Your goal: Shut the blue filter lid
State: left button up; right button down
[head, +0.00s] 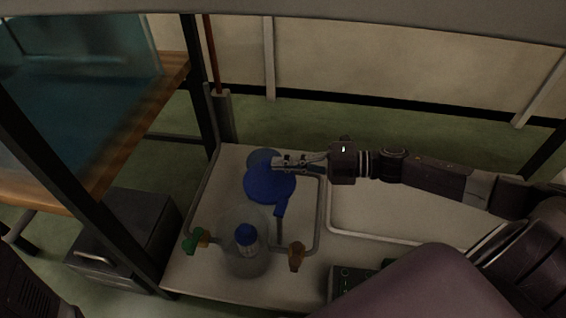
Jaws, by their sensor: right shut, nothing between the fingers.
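The blue filter lid (267,188) is a round blue disc with a short handle pointing down toward the front. I cannot tell how far the lid is tilted. My right gripper (279,163) reaches in from the right, shut and empty, its fingertips over the lid's upper edge. I cannot tell if they touch it. My left gripper is out of view.
A metal tube frame (323,215) runs around the lid and cylinder. A green valve knob (193,241) and an orange-brown one (296,256) flank the cylinder. A dark control box (352,282) stands front right. Dark posts bound the bench; its right side is fairly clear.

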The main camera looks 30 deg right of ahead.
jog(key=shift+w+a, duration=0.1)
jog(key=shift+w, duration=0.05)
jog(key=shift+a+n+g+y, duration=0.1)
jog(key=shift+n+g+y, duration=0.2)
